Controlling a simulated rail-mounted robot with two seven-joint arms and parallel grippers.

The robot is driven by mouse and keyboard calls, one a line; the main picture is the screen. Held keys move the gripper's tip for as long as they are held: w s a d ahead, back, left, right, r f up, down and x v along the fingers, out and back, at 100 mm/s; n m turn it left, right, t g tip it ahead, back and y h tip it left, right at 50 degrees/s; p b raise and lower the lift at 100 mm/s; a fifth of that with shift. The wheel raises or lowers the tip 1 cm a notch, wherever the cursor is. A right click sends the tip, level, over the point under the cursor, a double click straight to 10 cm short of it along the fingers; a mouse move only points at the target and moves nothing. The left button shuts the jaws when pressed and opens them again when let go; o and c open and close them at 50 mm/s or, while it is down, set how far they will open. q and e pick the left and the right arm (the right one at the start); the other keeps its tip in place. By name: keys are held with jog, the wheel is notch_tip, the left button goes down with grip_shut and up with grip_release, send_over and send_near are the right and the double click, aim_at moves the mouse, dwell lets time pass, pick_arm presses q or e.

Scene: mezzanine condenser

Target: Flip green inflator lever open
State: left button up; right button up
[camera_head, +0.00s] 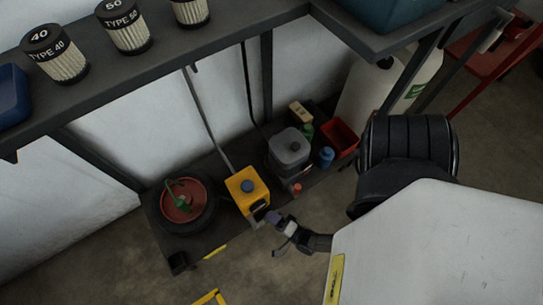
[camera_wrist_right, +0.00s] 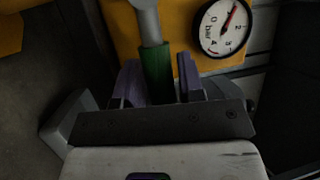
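The yellow inflator box (camera_head: 246,189) with a blue knob on top stands on the low dark shelf in the head view. In the right wrist view its yellow front (camera_wrist_right: 185,25) carries a round pressure gauge (camera_wrist_right: 222,28). The green lever (camera_wrist_right: 157,70), on a grey rod, lies between the two purple fingertips of my right gripper (camera_wrist_right: 160,82). The left finger overlaps its edge; a narrow dark gap seems to show on the other side, so a firm grip is unclear. In the head view my right gripper (camera_head: 274,219) is at the box's front right corner. My left gripper is out of view.
A wheel (camera_head: 184,206) with a red hub lies left of the box. A grey canister (camera_head: 289,148), a blue jar (camera_head: 326,157) and a red bin (camera_head: 341,137) stand to the right. The upper shelf (camera_head: 190,45) overhangs behind and holds filters.

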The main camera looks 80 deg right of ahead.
grip_shut()
jog(key=shift+r+n+p, duration=0.4)
jog(key=shift+p, duration=0.3)
jog(key=r+n+p, duration=0.1)
jog(key=p, duration=0.1)
jog(key=r+n+g+y+p, duration=0.1)
jog(key=n+p, duration=0.1)
jog(key=shift+w+a+r+p, duration=0.1)
jog(key=shift+w+a+p, duration=0.1)
jog(key=shift+p, duration=0.15)
jog(key=shift+w+a+r+n+g+p, duration=0.15)
jog(key=shift+r+n+g+p, duration=0.2)
jog(key=shift+n+g+p, duration=0.45)
jog(key=shift+a+r+n+y+p, duration=0.1)
jog(key=shift+n+y+p, duration=0.2)
jog(key=shift+n+p, duration=0.4)
